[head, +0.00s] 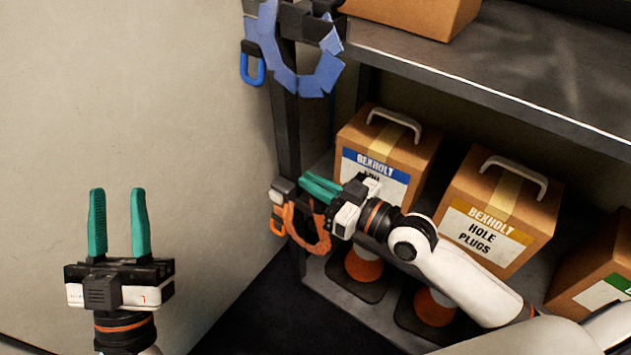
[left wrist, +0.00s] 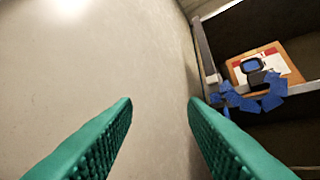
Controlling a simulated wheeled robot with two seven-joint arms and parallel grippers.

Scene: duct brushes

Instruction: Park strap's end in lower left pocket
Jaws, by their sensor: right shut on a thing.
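An orange strap (head: 308,240) hangs in a loop low on the dark upright post of the rack, below a dark fitting (head: 284,187), with an orange ring (head: 278,227) beside it. My right gripper (head: 306,186) reaches in from the right, its green fingers at the fitting. It appears shut on the strap's end; the fingertips and the exact hold are partly hidden. A blue strap (head: 300,82) hangs in a loop higher on the post and also shows in the left wrist view (left wrist: 272,100). My left gripper (head: 118,192) is open and empty before the bare wall.
Cardboard boxes with handles, one with a blue label (head: 400,148) and one marked hole plugs (head: 503,205), stand on the lower shelf behind my right arm. Orange-and-dark items (head: 363,268) sit beneath. A metal shelf (head: 500,70) overhangs. The left wall side is clear.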

